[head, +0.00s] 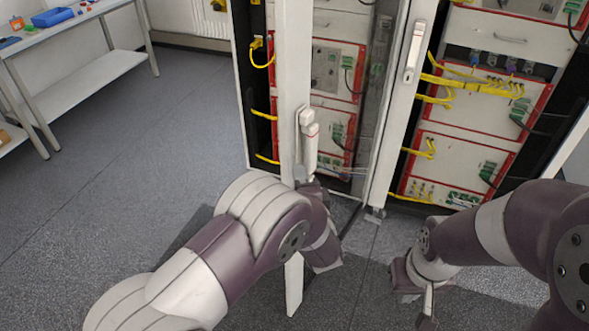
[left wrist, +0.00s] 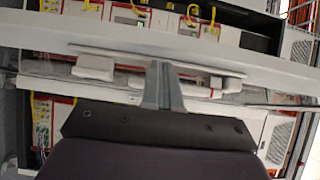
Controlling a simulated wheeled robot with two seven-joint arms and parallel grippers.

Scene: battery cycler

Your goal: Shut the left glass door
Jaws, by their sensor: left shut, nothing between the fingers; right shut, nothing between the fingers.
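The left glass door stands open, its white frame (head: 291,90) seen nearly edge-on in the head view. Its handle (head: 309,135) is on this frame, just above my left gripper (head: 302,176). In the left wrist view the frame (left wrist: 250,62) crosses the picture. My left gripper (left wrist: 161,88) is shut and empty there, its fingertips close to the frame and between parts of the handle (left wrist: 95,68); I cannot tell whether they touch. My right gripper (head: 428,303) is shut and empty, low over the floor in front of the cabinet.
A second white door frame (head: 400,100) with a handle (head: 414,52) stands to the right. Behind are red-edged rack units (head: 465,150) with yellow cables (head: 470,86). A workbench (head: 70,25) stands at the far left. The grey floor (head: 130,150) between is clear.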

